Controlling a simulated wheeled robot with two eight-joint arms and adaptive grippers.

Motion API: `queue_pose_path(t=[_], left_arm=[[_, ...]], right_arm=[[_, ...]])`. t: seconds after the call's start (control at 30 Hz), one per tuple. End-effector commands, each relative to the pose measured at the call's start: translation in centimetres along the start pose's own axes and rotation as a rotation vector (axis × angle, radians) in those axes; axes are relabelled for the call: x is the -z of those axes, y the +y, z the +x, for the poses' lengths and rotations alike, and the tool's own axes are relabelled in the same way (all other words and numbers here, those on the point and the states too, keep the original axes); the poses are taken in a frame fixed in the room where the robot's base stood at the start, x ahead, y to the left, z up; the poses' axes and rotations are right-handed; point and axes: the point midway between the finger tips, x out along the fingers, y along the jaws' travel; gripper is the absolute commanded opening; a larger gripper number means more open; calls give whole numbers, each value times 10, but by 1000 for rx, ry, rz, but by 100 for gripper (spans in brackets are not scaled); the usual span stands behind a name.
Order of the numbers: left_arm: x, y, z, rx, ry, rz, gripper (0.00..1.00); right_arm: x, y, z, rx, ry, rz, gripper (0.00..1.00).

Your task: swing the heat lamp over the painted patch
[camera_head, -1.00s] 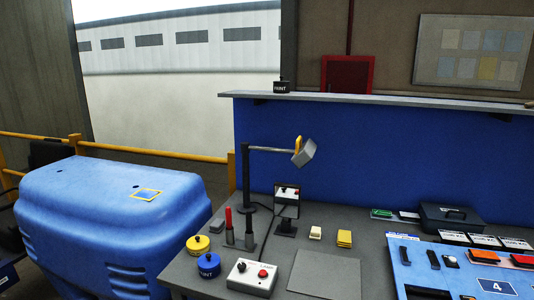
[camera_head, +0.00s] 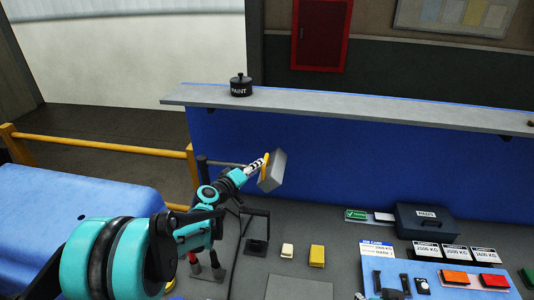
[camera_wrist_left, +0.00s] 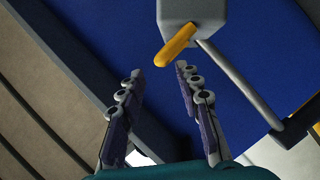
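The heat lamp's grey head (camera_head: 273,172) is on a thin arm above the bench, to the right of its post, with a yellow handle (camera_head: 265,166) on its left side. My left gripper (camera_head: 258,167) reaches up to this handle. In the left wrist view the left gripper (camera_wrist_left: 158,74) is open, its two fingers apart. The yellow handle (camera_wrist_left: 176,45) lies just beyond the fingertips, nearer the right one; I see no grip on it. The painted patch does not show now; my left arm covers part of the blue cover (camera_head: 90,195).
A grey shelf (camera_head: 330,108) with a black paint pot (camera_head: 241,87) runs behind the lamp. A small stand (camera_head: 256,247), a cream block (camera_head: 287,251) and a yellow block (camera_head: 317,255) stand on the bench. A yellow rail (camera_head: 100,143) is at left.

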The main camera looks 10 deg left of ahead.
Motion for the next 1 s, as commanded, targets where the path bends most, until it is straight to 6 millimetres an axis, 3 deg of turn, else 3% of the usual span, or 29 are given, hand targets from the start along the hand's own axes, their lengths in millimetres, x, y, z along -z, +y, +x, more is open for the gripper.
queue_pose_path(t=[0.2,0.4,0.77,0.9,1.0], left_arm=[[-1,0,38,-1,-3,2,34],[-1,0,62,1,-2,3,34],[-1,0,68,1,-2,2,34],[-1,0,68,1,-2,2,0],[-1,0,68,1,-2,2,0]], right_arm=[[2,0,-2,0,0,0,40],[3,0,-4,0,0,0,40],[4,0,-4,0,0,0,40],[4,0,-5,0,0,0,40],[4,0,-5,0,0,0,40]])
